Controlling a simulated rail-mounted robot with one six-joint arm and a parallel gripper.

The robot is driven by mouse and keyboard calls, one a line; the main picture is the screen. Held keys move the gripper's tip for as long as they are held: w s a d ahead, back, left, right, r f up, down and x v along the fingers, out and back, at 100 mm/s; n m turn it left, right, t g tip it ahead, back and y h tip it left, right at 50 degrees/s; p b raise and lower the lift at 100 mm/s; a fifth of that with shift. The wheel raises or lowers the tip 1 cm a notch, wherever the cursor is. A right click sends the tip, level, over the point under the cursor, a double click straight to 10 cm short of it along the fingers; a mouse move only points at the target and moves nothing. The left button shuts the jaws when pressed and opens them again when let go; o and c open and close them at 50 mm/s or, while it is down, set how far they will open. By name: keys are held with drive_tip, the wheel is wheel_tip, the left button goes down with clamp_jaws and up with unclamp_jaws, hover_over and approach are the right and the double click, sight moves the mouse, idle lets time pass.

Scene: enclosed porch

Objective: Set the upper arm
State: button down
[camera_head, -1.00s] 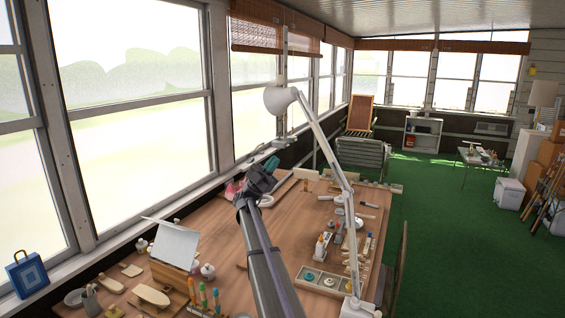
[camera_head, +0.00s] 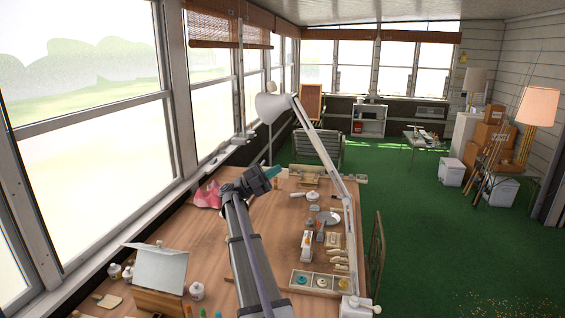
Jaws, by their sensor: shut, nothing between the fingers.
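The white desk lamp stands at the table's right edge. Its upper arm (camera_head: 320,145) slants up and left from the elbow joint, and its lower arm (camera_head: 350,240) rises nearly upright from the base (camera_head: 356,306). The lamp head (camera_head: 271,106) is at the upper end, facing down and left.
The wooden table (camera_head: 205,240) carries a divided tray (camera_head: 318,284) with small pots, bottles and tools along its right side, a pink cloth (camera_head: 208,195), and a white-lidded wooden box (camera_head: 160,275) at front left. A chair back (camera_head: 376,255) stands right of the table. Windows line the left.

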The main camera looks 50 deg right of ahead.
drive_tip(key=p, duration=0.6)
approach(321, 150)
drive_tip(key=s+d+r, duration=0.2)
drive_tip(key=d+r, duration=0.2)
drive_tip(key=shift+s+d, duration=0.15)
drive_tip(key=shift+s, duration=0.05)
drive_tip(key=s+d+r+p, duration=0.1)
drive_tip(key=s+r+p, duration=0.2)
drive_tip(key=s, duration=0.3)
drive_tip(key=shift+d+r+p, duration=0.3)
drive_tip(key=shift+r+p, duration=0.05)
drive_tip(key=shift+r, duration=0.15)
drive_tip(key=shift+a+f, duration=0.1)
